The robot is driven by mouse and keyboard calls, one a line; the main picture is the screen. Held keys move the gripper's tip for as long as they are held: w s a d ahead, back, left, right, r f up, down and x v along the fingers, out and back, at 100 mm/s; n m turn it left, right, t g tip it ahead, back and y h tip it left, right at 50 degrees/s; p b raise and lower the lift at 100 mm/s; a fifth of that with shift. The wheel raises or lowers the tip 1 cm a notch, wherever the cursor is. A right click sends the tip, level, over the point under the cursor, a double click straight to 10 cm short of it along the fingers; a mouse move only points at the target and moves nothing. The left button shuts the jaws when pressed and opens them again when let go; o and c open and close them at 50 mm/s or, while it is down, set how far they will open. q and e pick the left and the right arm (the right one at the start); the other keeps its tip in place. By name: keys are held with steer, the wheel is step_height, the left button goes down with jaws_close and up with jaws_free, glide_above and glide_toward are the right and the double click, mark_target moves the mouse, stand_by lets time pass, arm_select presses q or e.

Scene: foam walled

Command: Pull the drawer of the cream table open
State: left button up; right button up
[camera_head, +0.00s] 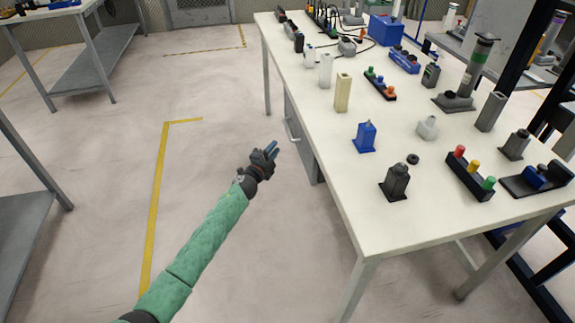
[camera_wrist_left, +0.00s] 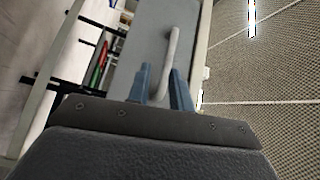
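The cream table (camera_head: 400,222) stands on the right in the head view. Its grey drawer front (camera_head: 306,152) is under the left edge, with a pale bar handle (camera_head: 291,132). The drawer looks closed. My left gripper (camera_head: 272,150) is in front of the drawer, at the near side of the handle. In the left wrist view, its two blue fingers (camera_wrist_left: 161,88) are apart, and the handle (camera_wrist_left: 173,55) runs from the grey drawer panel (camera_wrist_left: 146,40) down into the gap between them. I cannot tell whether they touch it. My right gripper is not in view.
Bottles, blocks and coloured-button boxes (camera_head: 470,172) stand on the tabletop. A table leg (camera_head: 356,290) is at the near corner. Grey benches (camera_head: 85,60) stand at the left. The floor between, with a yellow line (camera_head: 157,190), is clear.

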mark_target(287, 129)
arm_select(q)
steer(key=shift+w+d+r+m+h+b, duration=0.25)
steer(key=shift+w+d+r, duration=0.4)
steer(key=shift+w, duration=0.7)
steer(key=shift+w+d+r+m+h+b, duration=0.1)
steer(key=shift+w+d+r+m+h, duration=0.25)
steer(key=shift+w+d, duration=0.85)
steer(key=shift+w+d+r+m+h+b, duration=0.15)
steer(key=shift+w+d+r+m, duration=0.35)
steer(key=shift+w, duration=1.05)
steer(key=shift+d, duration=0.1)
jaws_close()
